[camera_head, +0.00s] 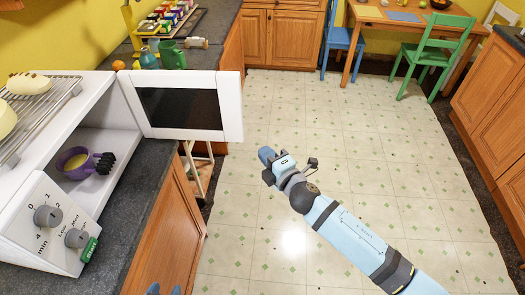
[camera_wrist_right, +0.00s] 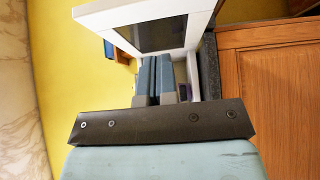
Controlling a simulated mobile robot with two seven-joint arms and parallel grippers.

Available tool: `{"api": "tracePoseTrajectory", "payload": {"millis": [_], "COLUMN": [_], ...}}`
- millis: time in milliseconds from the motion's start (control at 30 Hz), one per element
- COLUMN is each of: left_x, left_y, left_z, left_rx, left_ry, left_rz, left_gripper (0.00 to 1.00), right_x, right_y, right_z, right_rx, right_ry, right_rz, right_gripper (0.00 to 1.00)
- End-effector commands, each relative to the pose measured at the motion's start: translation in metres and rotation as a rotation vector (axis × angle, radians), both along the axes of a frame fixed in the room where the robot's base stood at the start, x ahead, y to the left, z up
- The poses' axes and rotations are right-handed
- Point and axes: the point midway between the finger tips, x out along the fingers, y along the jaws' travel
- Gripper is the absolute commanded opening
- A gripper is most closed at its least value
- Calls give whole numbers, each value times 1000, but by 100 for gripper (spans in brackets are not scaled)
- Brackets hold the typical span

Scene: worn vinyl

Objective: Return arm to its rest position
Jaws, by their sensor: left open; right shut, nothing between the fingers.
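My right arm reaches in from the lower right of the head view, over the open floor. Its gripper (camera_head: 266,158) is near the middle, to the right of the open microwave door (camera_head: 232,105), apart from it and empty. In the right wrist view the two blue-grey fingers (camera_wrist_right: 156,68) are together with nothing between them, and the microwave door (camera_wrist_right: 190,30) shows beyond them. Only the blue tips of my left gripper (camera_head: 163,291) show at the bottom edge of the head view, spread apart, in front of the wooden cabinet. The rest of my left arm is out of frame.
The white microwave (camera_head: 45,225) stands open on the dark counter (camera_head: 130,215), with a purple cup (camera_head: 104,163) inside and a wire rack (camera_head: 40,115) on top. A green mug (camera_head: 175,58) stands behind the door. The tiled floor (camera_head: 300,125) is clear; a green chair (camera_head: 435,50) is far back.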

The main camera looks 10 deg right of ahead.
Motion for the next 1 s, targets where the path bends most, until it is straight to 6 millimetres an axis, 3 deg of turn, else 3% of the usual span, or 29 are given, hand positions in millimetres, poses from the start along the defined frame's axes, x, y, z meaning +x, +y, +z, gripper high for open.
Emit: {"api": "tracePoseTrajectory", "payload": {"millis": [267, 367, 467, 700, 900, 1000], "left_x": [0, 0, 0, 1, 0, 0], "left_y": [1, 1, 2, 5, 7, 7], "left_z": [0, 2, 5, 14, 18, 18], "left_rx": [1, 2, 3, 7, 10, 9], "left_ry": [0, -1, -1, -4, -3, -2], "left_rz": [2, 2, 3, 7, 10, 11], "left_gripper": [50, 50, 50, 50, 50, 50], "right_x": [-1, -14, -43, -155, -232, -250], "right_y": [0, -4, -13, -48, -69, -74], "right_z": [-1, -12, -36, -105, -134, -139], "right_rx": [9, 81, 252, 841, 1191, 1280], "right_ry": [8, 68, 208, 646, 868, 915], "right_rz": [-2, -18, -62, -287, -471, -519], "right_gripper": [0, 0, 0, 0, 0, 0]}}
